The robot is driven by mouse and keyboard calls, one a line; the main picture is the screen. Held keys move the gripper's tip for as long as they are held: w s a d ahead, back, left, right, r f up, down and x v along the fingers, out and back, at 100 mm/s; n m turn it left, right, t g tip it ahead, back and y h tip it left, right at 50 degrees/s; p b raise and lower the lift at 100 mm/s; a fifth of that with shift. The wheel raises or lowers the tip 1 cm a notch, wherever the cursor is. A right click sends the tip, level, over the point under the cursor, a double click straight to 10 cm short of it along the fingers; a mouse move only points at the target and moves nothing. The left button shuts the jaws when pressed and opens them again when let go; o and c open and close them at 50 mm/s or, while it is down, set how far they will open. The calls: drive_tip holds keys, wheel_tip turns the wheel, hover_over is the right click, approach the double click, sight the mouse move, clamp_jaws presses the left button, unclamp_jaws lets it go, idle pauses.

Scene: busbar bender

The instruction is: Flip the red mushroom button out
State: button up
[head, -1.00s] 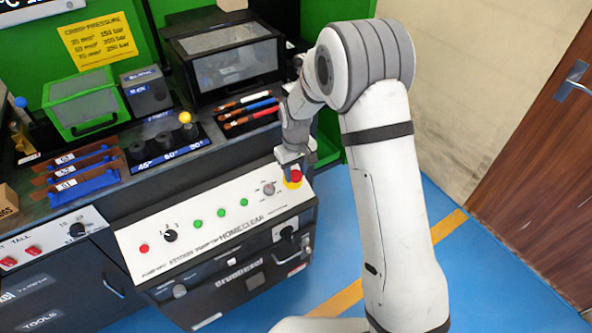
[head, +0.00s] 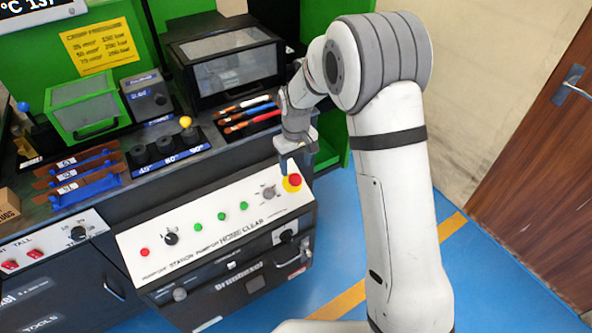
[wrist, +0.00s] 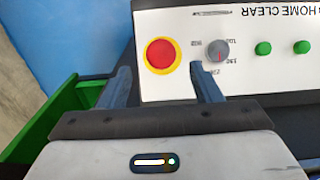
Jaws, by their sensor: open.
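The red mushroom button (head: 294,180) sits on a yellow ring at the right end of the white control panel (head: 204,231). In the wrist view the red button (wrist: 161,54) is whole and unobstructed, just beyond the fingertips and between their lines. My gripper (head: 286,168) is over the panel's right end, close to the button's back left side in the head view. In the wrist view my gripper (wrist: 162,76) has its two fingers wide apart with nothing between them. The gap between fingers and button cannot be judged exactly.
A grey selector knob (wrist: 217,52) stands close beside the button, near one finger. Green buttons (head: 221,213), a black selector (head: 171,238) and a small red button (head: 145,252) line the panel. Coloured-handled tools (head: 248,116) lie behind. Blue floor is open to the right.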

sight(296, 178)
drive_tip(key=shift+r, duration=1.55)
